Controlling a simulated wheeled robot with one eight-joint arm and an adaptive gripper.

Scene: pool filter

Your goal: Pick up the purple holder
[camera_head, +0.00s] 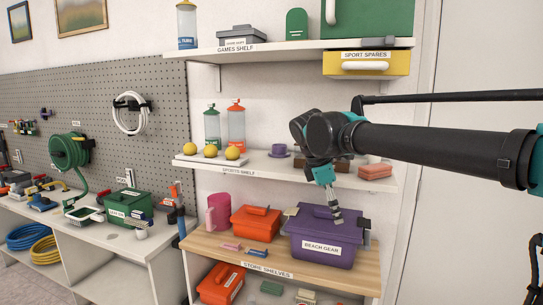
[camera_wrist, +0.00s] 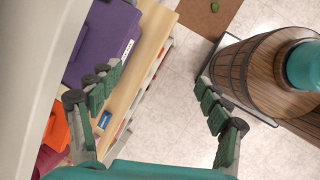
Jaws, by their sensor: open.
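A small purple round piece (camera_head: 279,150) with a wider rim sits on the sports shelf, right of the yellow balls; it looks like the purple holder. Another small purple piece (camera_head: 46,113) hangs on the pegboard at the far left, too small to make out. My gripper (camera_head: 334,213) points down in front of the store shelves, close to the large purple beach gear bin. In the wrist view my gripper (camera_wrist: 158,98) has its fingers wide apart with nothing between them. The small purple round piece is not recognisable there.
The purple beach gear bin (camera_head: 320,245) stands on the wooden store shelf (camera_head: 225,252), beside an orange box (camera_head: 255,223). The sports shelf (camera_head: 255,165) also holds bottles and a pink block (camera_head: 375,171). A wooden barrel (camera_wrist: 255,75) is at the right in the wrist view.

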